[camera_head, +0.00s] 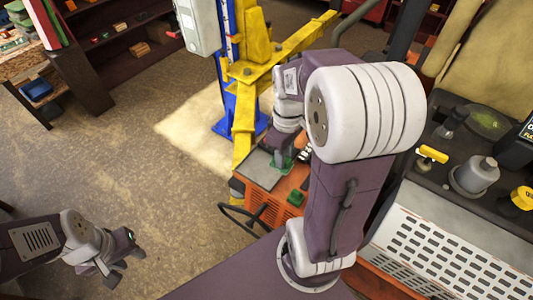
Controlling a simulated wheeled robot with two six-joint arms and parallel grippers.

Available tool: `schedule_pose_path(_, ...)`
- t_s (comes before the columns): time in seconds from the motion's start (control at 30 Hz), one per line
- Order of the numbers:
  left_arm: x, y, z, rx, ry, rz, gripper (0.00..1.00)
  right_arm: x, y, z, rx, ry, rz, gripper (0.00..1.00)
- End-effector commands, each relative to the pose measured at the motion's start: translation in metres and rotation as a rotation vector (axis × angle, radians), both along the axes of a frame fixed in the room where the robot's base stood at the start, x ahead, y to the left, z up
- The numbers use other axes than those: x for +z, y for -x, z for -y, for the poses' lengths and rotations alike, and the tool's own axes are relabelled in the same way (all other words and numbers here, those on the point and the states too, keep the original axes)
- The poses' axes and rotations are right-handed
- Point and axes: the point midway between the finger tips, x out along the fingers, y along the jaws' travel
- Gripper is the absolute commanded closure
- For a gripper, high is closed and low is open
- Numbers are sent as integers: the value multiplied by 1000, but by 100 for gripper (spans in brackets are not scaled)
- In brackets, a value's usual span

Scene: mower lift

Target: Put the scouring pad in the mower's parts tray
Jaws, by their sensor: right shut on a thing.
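My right gripper (279,160) points down over the orange mower body (262,207), near its left end. It is shut on a green piece that looks like the scouring pad (287,164); the fingers partly hide it. A flat grey tray-like area (258,174), possibly the parts tray, lies just left of and below this gripper. I cannot tell whether the pad touches it. A second small green block (295,197) lies on the orange surface nearer to me. My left gripper (124,268) is empty at the lower left, over the floor, with its fingers apart.
A yellow and blue lift post (243,80) stands close behind the gripper. My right arm hides part of the mower. The floor at left is clear.

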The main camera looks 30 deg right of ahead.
Motion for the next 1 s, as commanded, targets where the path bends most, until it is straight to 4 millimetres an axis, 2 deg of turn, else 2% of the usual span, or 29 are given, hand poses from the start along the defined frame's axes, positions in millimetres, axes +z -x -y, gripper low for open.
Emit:
schedule_pose_path(0.13, 1, 0, 0, 0, 0, 0, 64, -1, -1, -1, 1, -1, -1, 100)
schedule_pose_path(0.2, 4, 0, 0, 0, 0, 0, 64, -4, -9, -4, 2, -2, -4, 100)
schedule_pose_path(0.27, 9, 0, 0, 0, 0, 0, 64, -12, -21, -9, 5, -2, -7, 100)
schedule_pose_path(0.5, 31, 0, 0, 0, 0, 0, 64, -50, -83, -31, 4, -1, -7, 100)
schedule_pose_path(0.6, 36, 0, 0, 0, 0, 0, 64, -62, -100, -37, 2, 0, -4, 100)
schedule_pose_path(0.73, 37, 0, 0, 0, 0, 0, 64, -70, -109, -40, 1, 0, 0, 100)
schedule_pose_path(0.87, 40, 0, 0, 0, 0, 0, 64, -75, -109, -40, 0, -1, -4, 100)
schedule_pose_path(1.0, 51, 0, 0, 0, 0, 0, 64, -99, -108, -40, 0, -1, -7, 100)
